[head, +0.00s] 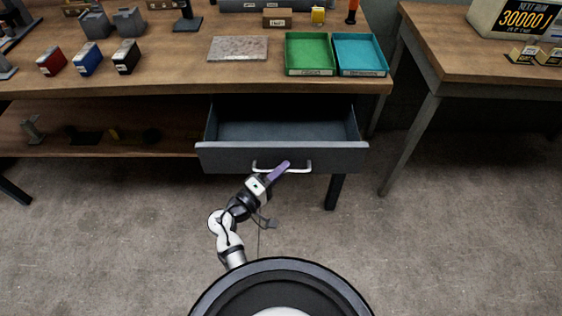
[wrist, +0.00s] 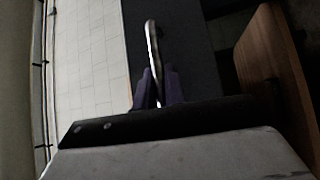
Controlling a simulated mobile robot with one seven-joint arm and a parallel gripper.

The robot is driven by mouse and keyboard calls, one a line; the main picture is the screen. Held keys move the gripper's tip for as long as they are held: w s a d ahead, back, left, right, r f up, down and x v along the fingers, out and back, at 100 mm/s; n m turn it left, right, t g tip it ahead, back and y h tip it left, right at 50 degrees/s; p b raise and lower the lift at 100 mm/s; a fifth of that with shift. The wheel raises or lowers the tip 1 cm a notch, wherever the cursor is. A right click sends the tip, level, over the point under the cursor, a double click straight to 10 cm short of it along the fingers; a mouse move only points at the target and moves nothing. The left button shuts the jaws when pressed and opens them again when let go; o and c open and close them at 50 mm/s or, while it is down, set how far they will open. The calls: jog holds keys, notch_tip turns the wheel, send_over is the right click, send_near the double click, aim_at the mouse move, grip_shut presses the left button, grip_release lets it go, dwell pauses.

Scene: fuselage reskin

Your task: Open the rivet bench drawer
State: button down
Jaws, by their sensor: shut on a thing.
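The rivet bench drawer (head: 225,158) is a dark grey drawer under the wooden bench top. It stands pulled out, and its empty-looking inside shows in the head view. Its pale bar handle (head: 303,167) is on the middle of the front. My gripper (head: 284,166) is at the handle with its purple fingers shut on it. In the wrist view the handle (wrist: 152,50) runs up from between the purple fingers (wrist: 158,88), and the dark drawer front (wrist: 190,60) lies behind it.
The bench top (head: 170,75) carries a green tray (head: 308,71), a teal tray (head: 362,71), a grey plate (head: 238,48) and several small boxes. A lower shelf (head: 150,147) is left of the drawer. A second table (head: 450,65) stands at right. The floor in front is clear.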

jog(key=shift+s, duration=1.2)
jog(key=c, duration=1.5)
grip_release()
jog(key=shift+a+f, duration=0.1)
jog(key=shift+a, duration=0.05)
